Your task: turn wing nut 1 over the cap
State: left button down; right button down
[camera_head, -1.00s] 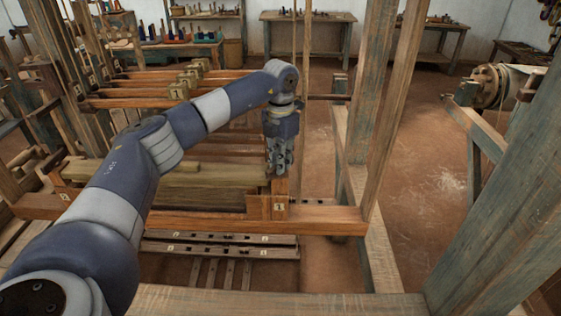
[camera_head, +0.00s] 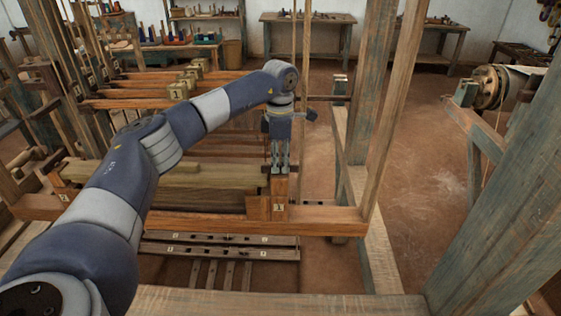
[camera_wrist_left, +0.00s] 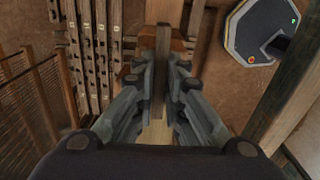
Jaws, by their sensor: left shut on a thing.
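My left gripper (camera_head: 280,171) points straight down at the top of a short wooden post (camera_head: 279,190) with a "1" label, at the right end of the wooden frame. Its fingers are close together at the post top. Wing nut 1 is hidden between the fingertips. In the left wrist view the two fingers (camera_wrist_left: 160,72) stand on either side of a wooden bar (camera_wrist_left: 160,88). I cannot make out the cap apart from the post's wood. My right gripper is in neither view.
A wooden rail (camera_head: 330,221) runs under the post. A tall beam (camera_head: 395,110) stands to the right, with a thin rod (camera_head: 306,60) behind the gripper. Treadle bars (camera_head: 220,246) lie below in front. The floor (camera_head: 420,200) right of the loom frame is clear.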

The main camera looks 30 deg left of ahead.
aim_at(280, 163)
pick_arm(q)
jog(key=shift+m, duration=0.4)
jog(key=c, duration=1.7)
grip_release()
jog(key=shift+s+r, duration=0.1)
jog(key=shift+o, duration=0.2)
jog(key=shift+r, duration=0.35)
notch_tip(280, 163, up, 11)
jog(key=shift+r, duration=0.15)
